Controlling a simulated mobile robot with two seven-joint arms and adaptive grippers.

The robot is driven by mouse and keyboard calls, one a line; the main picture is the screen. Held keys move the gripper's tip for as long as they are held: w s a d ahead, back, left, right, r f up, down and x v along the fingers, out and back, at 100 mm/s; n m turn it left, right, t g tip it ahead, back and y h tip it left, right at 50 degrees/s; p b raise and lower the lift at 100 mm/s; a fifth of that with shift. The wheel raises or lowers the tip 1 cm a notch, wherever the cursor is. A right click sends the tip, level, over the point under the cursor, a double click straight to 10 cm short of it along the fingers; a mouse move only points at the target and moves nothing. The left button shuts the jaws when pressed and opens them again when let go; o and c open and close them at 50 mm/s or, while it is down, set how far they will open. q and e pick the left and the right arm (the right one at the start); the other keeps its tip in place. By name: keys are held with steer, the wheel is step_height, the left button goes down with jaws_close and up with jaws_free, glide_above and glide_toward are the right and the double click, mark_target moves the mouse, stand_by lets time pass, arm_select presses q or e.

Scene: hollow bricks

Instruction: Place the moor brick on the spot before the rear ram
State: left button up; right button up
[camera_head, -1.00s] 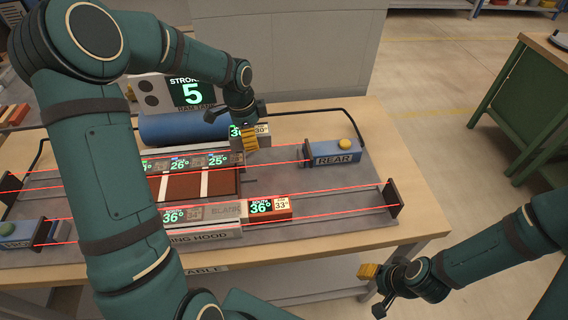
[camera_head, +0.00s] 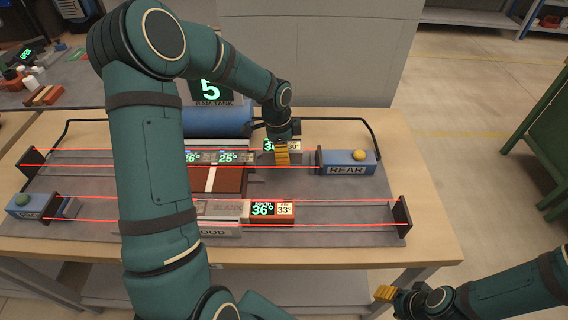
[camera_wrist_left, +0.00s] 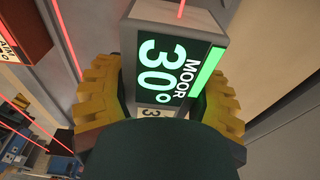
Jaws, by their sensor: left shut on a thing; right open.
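The moor brick (camera_head: 296,147), grey with a lit 30° display, is between the yellow fingers of my left gripper (camera_head: 282,153). In the left wrist view the moor brick (camera_wrist_left: 165,70) shows its MOOR 30° face, with a finger on each side. The rear ram (camera_head: 347,168) is a blue block with a yellow button and a dark plate on its left end. The brick is left of that plate, apart from it, low over the grey deck. Whether it touches the deck cannot be told. My right gripper (camera_head: 386,294) is open and empty, off the table's front.
A row of bricks with displays, including a 25° one (camera_head: 230,157), lies left of the moor brick. Red lines run along both lanes. A blue tank (camera_head: 218,122) stands behind. A second blue ram (camera_head: 30,205) is at front left.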

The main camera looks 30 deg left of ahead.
arm_select(q)
steer(key=shift+f+b, duration=0.35)
steer(key=shift+f, duration=1.9)
steer(key=shift+d, duration=0.1)
steer(key=shift+f, duration=0.15)
steer(key=o, duration=1.4)
